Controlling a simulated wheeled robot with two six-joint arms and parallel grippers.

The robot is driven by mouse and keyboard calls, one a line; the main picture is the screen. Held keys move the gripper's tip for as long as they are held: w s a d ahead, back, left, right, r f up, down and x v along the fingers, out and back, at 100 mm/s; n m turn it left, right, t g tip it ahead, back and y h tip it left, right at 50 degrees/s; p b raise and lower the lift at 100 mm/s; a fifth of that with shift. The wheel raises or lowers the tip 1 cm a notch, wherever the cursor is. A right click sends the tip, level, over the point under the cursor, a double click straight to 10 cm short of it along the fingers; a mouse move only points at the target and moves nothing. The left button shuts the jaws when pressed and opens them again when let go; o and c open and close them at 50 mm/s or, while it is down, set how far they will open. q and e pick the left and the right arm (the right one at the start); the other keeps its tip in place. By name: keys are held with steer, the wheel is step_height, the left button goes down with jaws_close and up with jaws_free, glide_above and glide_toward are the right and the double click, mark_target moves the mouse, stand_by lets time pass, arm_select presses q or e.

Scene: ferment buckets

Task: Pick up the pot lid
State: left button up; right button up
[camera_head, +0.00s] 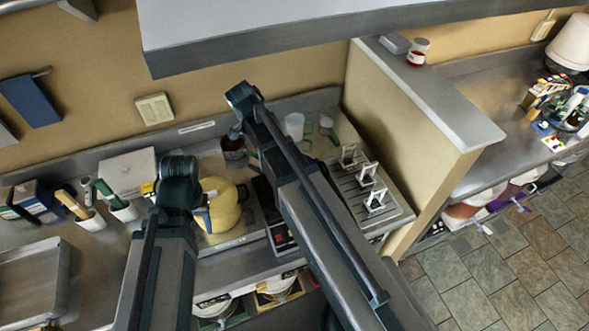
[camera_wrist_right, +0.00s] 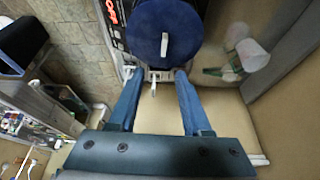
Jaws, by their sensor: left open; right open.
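A dark blue round thing with a short pale bar on top, which looks like the pot lid (camera_wrist_right: 165,22), is at the top middle of the right wrist view. My right gripper (camera_wrist_right: 157,75) is open and empty, its fingertips just short of the lid's near edge. In the head view, my right arm hides the lid and the right gripper. A yellow pot (camera_head: 226,208) stands on the counter left of that arm. My left gripper (camera_head: 202,217) is open, small and partly hidden beside the pot; I cannot tell whether they touch.
White upright stands (camera_head: 374,200) are on the metal surface right of my right arm. A tan partition (camera_head: 395,115) rises behind them. A metal tray (camera_head: 28,285) and several tools stand at the left. A grey overhead shelf (camera_head: 300,30) runs above the counter.

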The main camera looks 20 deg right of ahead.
steer(key=b+x, duration=0.7)
steer(key=x, duration=0.1)
steer(key=shift+a, duration=0.15)
steer(key=shift+f+b, duration=0.25)
steer(key=shift+b, duration=0.05)
steer(key=b+x, duration=0.2)
steer(key=w+b+x, duration=0.1)
steer(key=b+x, duration=0.1)
steer(key=shift+d+f, duration=0.2)
steer(key=shift+f, duration=0.15)
steer(key=shift+s+d+f+b, duration=0.1)
steer(key=shift+d+f+b, duration=0.1)
steer(key=shift+f+b, duration=0.2)
steer(key=shift+r, duration=0.15)
jaws_close()
